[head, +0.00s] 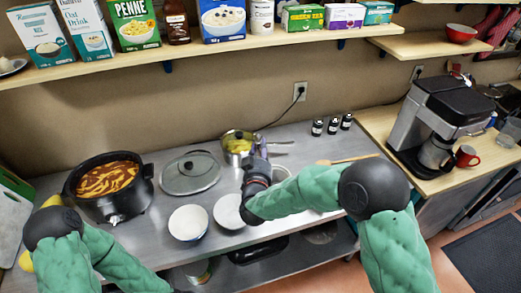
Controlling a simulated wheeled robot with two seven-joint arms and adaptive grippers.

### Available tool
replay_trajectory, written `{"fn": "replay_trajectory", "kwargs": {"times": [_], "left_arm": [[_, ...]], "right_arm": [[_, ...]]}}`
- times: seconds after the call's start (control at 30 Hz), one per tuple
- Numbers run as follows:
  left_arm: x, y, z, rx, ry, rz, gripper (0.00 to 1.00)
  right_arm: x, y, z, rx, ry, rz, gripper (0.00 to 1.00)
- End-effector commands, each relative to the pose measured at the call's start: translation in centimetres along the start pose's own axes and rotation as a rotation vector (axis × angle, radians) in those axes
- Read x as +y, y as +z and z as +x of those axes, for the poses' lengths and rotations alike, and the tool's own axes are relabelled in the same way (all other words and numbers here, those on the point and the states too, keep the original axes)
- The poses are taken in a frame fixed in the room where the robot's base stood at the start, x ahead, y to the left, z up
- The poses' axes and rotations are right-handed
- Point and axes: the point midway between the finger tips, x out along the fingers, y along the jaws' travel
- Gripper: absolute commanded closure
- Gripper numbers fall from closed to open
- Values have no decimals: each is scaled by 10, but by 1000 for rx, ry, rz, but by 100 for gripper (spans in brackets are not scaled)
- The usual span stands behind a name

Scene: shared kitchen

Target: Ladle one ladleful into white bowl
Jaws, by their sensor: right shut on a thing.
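A black pot (148,171) with orange-brown soup (106,180) stands at the left of the steel counter. Two bowls with white insides stand near the counter's front edge: a left one (188,222) with a blue outer side and a right one (228,211). My right gripper (258,153) is above the counter behind the right bowl, beside a small metal pot (231,157) with yellow contents. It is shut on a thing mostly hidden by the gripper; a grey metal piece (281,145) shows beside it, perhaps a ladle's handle.
A glass lid (191,173) lies between the black pot and the metal pot. A wooden spoon (346,160) and several small dark bottles (332,125) are on the right. A coffee machine (437,117) and red mug (466,156) stand farther right. A loaded shelf (200,49) hangs above.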

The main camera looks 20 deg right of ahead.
Motion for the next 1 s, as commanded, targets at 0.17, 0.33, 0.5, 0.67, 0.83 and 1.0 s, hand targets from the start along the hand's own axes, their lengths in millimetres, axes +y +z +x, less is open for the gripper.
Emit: {"fn": "replay_trajectory", "kwargs": {"times": [0.17, 0.33, 0.5, 0.67, 0.83, 1.0], "left_arm": [[3, 0, -8, 0, 0, 0, 60], [6, 1, -18, 0, 0, 0, 60], [10, 1, -29, 0, 0, 0, 60], [14, 2, -39, 0, 0, 0, 60], [18, 2, -50, 0, 0, 0, 60], [22, 2, -61, 0, 0, 0, 60]], "right_arm": [[1, -12, 0, 3, 0, 1, 100], [2, -28, 0, 3, 0, 1, 100], [4, -46, 0, 3, 1, 1, 100], [5, -62, 0, 2, 0, 1, 100], [7, -79, 0, 2, 0, 1, 100], [8, -97, 0, 3, 1, 1, 100]]}}
